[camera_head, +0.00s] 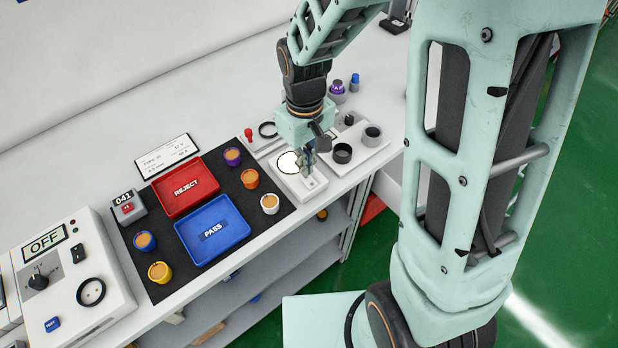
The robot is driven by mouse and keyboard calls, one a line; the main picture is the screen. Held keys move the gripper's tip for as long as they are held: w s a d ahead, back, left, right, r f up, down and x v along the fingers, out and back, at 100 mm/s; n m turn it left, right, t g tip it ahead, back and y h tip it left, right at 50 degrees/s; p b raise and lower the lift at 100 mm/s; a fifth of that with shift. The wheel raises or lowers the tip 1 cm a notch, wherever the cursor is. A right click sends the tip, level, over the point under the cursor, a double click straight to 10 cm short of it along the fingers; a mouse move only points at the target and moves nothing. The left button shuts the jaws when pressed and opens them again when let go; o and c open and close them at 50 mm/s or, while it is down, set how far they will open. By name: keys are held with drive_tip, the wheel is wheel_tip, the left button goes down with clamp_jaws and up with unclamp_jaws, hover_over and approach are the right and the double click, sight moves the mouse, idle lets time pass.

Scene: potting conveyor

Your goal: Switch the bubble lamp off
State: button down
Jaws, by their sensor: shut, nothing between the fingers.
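A small white box with a bright white round disc (287,164), which appears to be the bubble lamp, stands at the right end of the black mat. The disc looks lit. The light front part of the box (314,186) carries what may be a small switch, too small to make out. My gripper (308,171) points down over the right part of this box, just right of the disc, with its fingers together and empty. I cannot tell whether the fingertips touch the box. My wrist and fingers hide part of the box's back right.
A red REJECT tray (184,211) and a blue PASS tray (235,247) lie on the black mat (160,290), with several small cups around them. A control box reading OFF (98,325) stands far left.

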drive_tip(key=shift+f+b, duration=0.85)
drive_tip(key=shift+f, duration=0.25)
idle(0.3)
drive_tip(key=shift+r, duration=0.2)
wheel_tip(320, 180, up, 7)
drive_tip(key=p, duration=0.5)
drive_tip(key=shift+p, duration=0.3)
drive_tip(key=shift+f, duration=0.1)
